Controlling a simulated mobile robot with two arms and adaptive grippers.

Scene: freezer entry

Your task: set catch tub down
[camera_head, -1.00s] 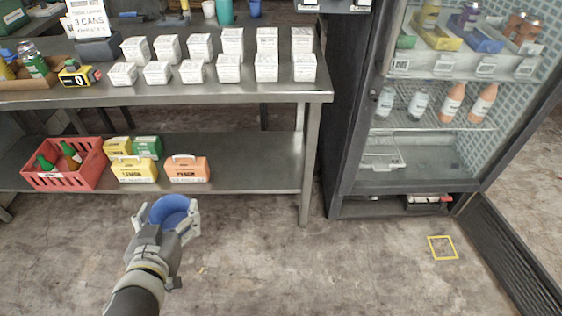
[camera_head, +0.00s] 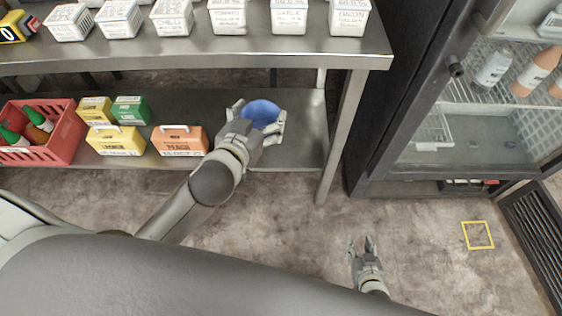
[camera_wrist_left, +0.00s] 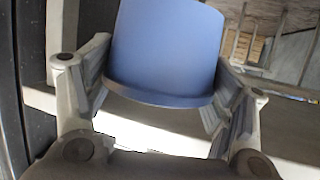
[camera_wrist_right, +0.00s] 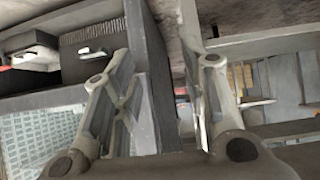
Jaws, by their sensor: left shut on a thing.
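The catch tub (camera_head: 262,107) is a round blue tub. It is between the fingers of my left gripper (camera_head: 258,116), over the right end of the lower steel shelf (camera_head: 297,153) in the head view. I cannot tell whether it touches the shelf. In the left wrist view the tub (camera_wrist_left: 165,50) fills the space between the two fingers, its lower rim facing the gripper palm. My right gripper (camera_head: 362,243) is low over the floor, right of the table leg. Its fingers stand apart and empty in the right wrist view (camera_wrist_right: 163,65).
Left on the lower shelf are an orange box (camera_head: 180,142), yellow and green boxes, and a red crate (camera_head: 66,140). White labelled tubs (camera_head: 289,16) line the upper shelf. A glass-door fridge (camera_head: 480,140) stands right. A yellow square (camera_head: 478,235) marks the floor.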

